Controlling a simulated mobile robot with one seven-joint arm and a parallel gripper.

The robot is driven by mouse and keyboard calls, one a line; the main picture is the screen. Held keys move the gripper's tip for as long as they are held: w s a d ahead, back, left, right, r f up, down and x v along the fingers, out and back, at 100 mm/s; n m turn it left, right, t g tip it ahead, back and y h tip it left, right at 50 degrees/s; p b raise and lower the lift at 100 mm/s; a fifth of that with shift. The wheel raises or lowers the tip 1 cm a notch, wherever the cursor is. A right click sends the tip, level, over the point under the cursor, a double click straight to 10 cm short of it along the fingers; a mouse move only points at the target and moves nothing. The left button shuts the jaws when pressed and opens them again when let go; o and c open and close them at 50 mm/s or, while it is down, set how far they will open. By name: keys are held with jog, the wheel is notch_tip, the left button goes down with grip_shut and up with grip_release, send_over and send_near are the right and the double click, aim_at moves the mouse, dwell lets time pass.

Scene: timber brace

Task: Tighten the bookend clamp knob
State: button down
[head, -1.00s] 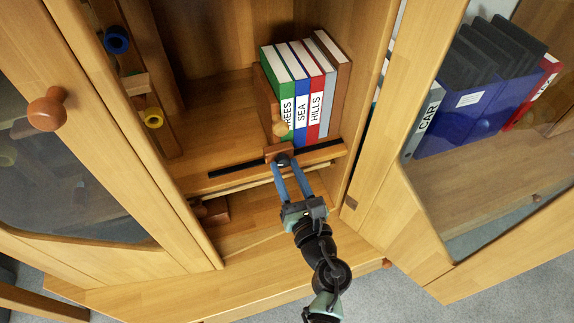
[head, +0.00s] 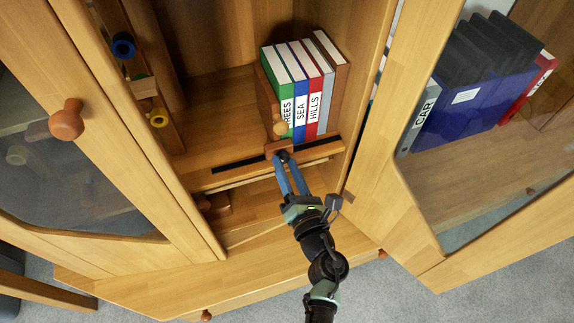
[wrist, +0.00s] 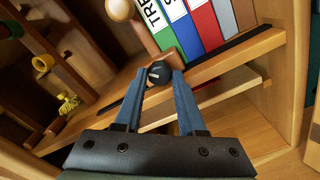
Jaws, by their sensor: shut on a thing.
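The clamp knob (wrist: 159,73) is small, black and round, at the front of the shelf below the books. My gripper (head: 287,161) has blue fingers and reaches up to the knob from the front. In the wrist view its fingers (wrist: 158,85) are shut on the knob, one on each side. The wooden bookend (head: 268,103) stands upright against the left side of the green book, with a wooden block (head: 279,147) at its foot by the knob. In the head view the fingertips partly hide the knob.
Several upright books (head: 301,90) stand right of the bookend. A dark slot (head: 240,162) runs along the shelf front. Open cabinet doors flank the opening, the left one with a round wooden handle (head: 67,122). The shelf left of the bookend is clear.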

jog(key=c, duration=0.5)
grip_release()
jog(key=p+v, duration=0.2)
jog(key=v, duration=1.1)
